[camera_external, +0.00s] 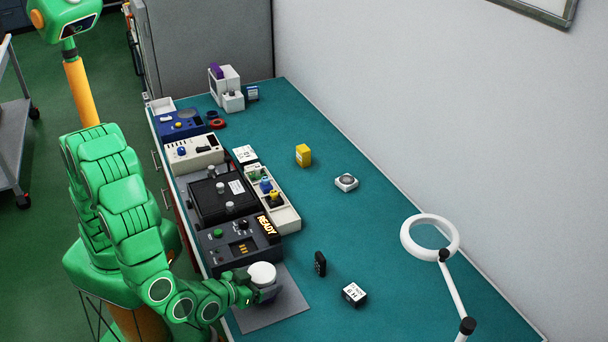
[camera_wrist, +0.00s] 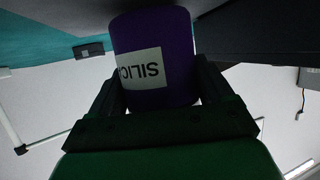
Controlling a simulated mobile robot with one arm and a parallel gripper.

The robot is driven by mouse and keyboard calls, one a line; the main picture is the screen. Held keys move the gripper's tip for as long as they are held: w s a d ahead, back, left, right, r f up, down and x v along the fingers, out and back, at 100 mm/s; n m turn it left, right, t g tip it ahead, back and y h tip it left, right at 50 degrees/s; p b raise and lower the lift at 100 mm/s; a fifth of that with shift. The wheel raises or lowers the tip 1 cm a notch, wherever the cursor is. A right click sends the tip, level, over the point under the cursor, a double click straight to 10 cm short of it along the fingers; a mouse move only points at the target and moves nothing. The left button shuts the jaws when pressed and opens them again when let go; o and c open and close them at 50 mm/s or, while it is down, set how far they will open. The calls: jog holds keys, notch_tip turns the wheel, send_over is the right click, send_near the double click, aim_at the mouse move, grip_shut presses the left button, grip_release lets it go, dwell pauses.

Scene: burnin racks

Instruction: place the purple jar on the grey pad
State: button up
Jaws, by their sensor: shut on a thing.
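The purple jar (camera_wrist: 180,40) fills the upper middle of the wrist view, with a pale label whose letters appear upside down. In the external view its white lid (camera_external: 262,273) shows and its side is mostly hidden. My gripper (camera_external: 256,290) is shut on the jar; in the wrist view a dark finger stands on either side of it (camera_wrist: 155,92). The grey pad (camera_external: 272,315) lies flat at the near left edge of the bench. The jar is upright over the pad's far part; I cannot tell whether its bottom touches the pad.
A dark device with a lit READY display (camera_external: 240,242) stands just behind the pad. A small black item (camera_external: 320,264) and a black-and-white box (camera_external: 354,294) lie to the right. A ring lamp (camera_external: 430,238) stands further right. The bench's middle is mostly clear.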

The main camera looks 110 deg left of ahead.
jog(key=shift+f, duration=0.45)
jog(key=shift+f, duration=0.15)
jog(key=o, duration=1.1)
jog(key=shift+r, duration=0.25)
jog(key=shift+v, duration=5.95)
